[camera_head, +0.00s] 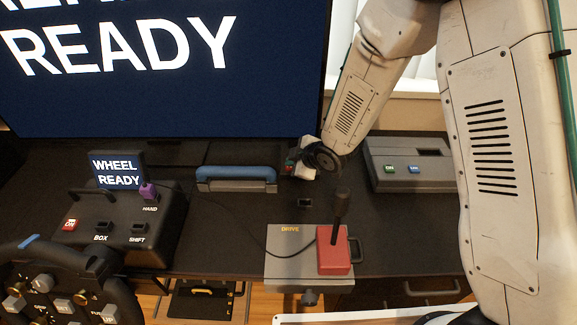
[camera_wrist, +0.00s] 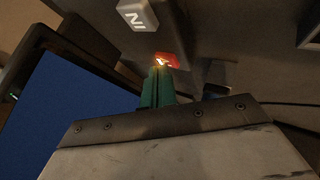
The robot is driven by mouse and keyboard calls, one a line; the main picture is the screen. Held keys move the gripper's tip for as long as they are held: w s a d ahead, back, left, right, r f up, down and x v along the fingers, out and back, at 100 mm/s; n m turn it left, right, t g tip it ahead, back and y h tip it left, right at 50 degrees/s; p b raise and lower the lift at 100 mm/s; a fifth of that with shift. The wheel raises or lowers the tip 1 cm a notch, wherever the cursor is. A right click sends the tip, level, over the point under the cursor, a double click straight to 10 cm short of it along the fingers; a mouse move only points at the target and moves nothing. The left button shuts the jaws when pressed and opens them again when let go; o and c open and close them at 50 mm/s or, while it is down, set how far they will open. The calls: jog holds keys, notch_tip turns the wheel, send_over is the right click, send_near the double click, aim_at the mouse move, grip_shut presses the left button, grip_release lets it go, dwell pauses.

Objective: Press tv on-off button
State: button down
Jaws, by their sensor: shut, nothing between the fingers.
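The TV (camera_head: 150,95) stands at the upper left, its dark blue screen lit with large white letters reading "READY"; part of the screen shows in the wrist view (camera_wrist: 70,110). My gripper (camera_head: 289,170) is in front of the TV's lower right corner. In the wrist view its green fingers (camera_wrist: 159,75) are together and empty. Their tips are at a small glowing red button (camera_wrist: 168,60) on a dark surface. I cannot tell whether they touch it. The gripper mostly hides this spot in the head view.
A blue handle (camera_head: 236,178) lies left of my gripper. A red lever box (camera_head: 334,257) stands in front. At left are a control box (camera_head: 120,220) with a small screen and a steering wheel (camera_head: 60,290).

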jog(key=shift+r, duration=0.5)
jog(key=shift+r, duration=3)
jog(key=shift+d+f, duration=0.1)
